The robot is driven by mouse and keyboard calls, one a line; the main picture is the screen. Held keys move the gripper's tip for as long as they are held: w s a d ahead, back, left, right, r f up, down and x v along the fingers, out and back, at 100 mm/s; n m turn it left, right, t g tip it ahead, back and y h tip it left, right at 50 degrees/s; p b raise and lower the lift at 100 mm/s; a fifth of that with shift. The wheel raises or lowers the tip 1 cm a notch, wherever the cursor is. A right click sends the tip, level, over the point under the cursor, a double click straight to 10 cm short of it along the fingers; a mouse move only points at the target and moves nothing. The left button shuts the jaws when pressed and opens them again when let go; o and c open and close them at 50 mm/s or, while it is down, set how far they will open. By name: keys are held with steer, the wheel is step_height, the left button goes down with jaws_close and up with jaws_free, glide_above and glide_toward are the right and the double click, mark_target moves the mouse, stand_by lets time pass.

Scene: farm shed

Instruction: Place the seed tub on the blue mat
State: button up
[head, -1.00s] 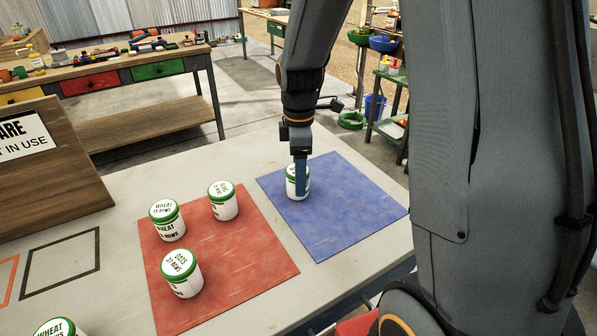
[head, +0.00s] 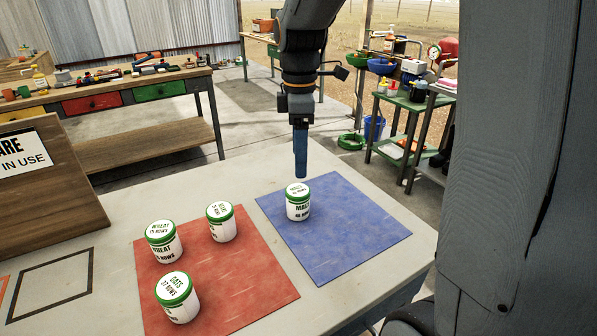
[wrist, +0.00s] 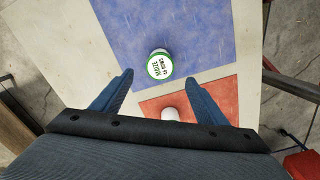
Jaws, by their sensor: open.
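A white seed tub with a green lid, its label reading maize, (head: 298,205) stands upright on the blue mat (head: 345,235), near the mat's left edge. The tub also shows in the wrist view (wrist: 159,66), with blue mat (wrist: 205,35) around it. My gripper (head: 301,178) is above the tub, apart from it. In the wrist view its two blue fingers (wrist: 158,92) are spread wide with nothing held between them.
A red mat (head: 235,290) left of the blue one holds three similar tubs: wheat (head: 164,245), oats (head: 177,300) and one more (head: 221,225). A brown sign board (head: 50,185) stands at the table's left. The table right of the blue mat is narrow.

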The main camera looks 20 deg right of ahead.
steer(key=s+f+m, duration=0.3)
steer(key=s+m, duration=0.1)
steer(key=s+f+m, duration=0.4)
steer(key=s+m, duration=0.1)
steer(key=s+a+f+m, duration=0.1)
steer(key=s+f+m, duration=0.2)
steer(key=s+m, duration=0.2)
steer(key=shift+s+f, duration=0.25)
steer(key=shift+s+a+f+m, duration=0.1)
steer(key=shift+s+f+m, duration=0.2)
steer(key=shift+s+m, duration=0.1)
